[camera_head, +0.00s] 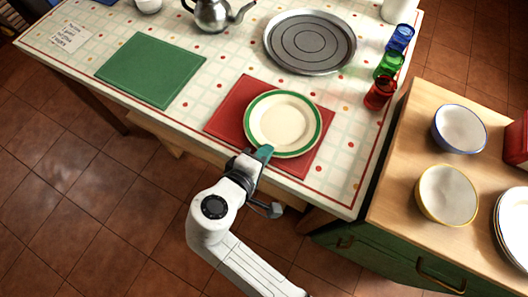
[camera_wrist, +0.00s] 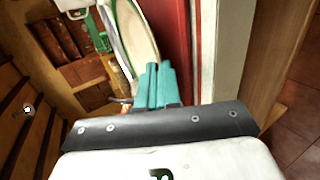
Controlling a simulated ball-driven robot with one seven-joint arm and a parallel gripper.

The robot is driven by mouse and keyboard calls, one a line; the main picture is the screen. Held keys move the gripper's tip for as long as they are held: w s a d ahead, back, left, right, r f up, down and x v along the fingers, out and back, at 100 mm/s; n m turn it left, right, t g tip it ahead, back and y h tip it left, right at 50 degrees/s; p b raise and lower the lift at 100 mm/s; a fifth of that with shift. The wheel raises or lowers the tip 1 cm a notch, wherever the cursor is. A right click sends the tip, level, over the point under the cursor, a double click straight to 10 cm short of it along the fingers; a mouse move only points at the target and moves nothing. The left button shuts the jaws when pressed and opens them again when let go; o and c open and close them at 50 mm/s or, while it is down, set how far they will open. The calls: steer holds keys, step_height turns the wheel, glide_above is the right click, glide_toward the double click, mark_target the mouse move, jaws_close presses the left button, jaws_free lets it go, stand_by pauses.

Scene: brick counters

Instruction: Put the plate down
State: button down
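A cream plate with a green rim band (camera_head: 283,122) is over the red mat (camera_head: 226,108) at the front of the table. It overlaps the mat's right part. My gripper (camera_head: 264,153) is at the plate's near left rim, with its teal fingers close together on the rim. The wrist view shows the fingers (camera_wrist: 160,70) nearly together at the edge of the plate (camera_wrist: 135,35), with the red mat (camera_wrist: 178,45) close beside it. I cannot tell whether the plate's underside touches the mat.
A green mat (camera_head: 150,70) is left, a round metal tray (camera_head: 309,42) behind. A kettle (camera_head: 212,14) stands at the back. Blue (camera_head: 400,38), green (camera_head: 388,65) and red (camera_head: 379,92) glasses line the right edge. Bowls (camera_head: 446,194) stand on the wooden counter (camera_head: 395,185).

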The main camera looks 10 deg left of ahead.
steer(key=shift+f, duration=0.2)
steer(key=c, duration=1.6)
jaws_free()
steer(key=shift+s+r, duration=0.15)
steer(key=shift+r, duration=0.05)
steer(key=v, duration=1.1)
steer(key=shift+s+a+r, duration=0.1)
steer(key=shift+s+r, duration=0.05)
steer(key=shift+s, duration=0.2)
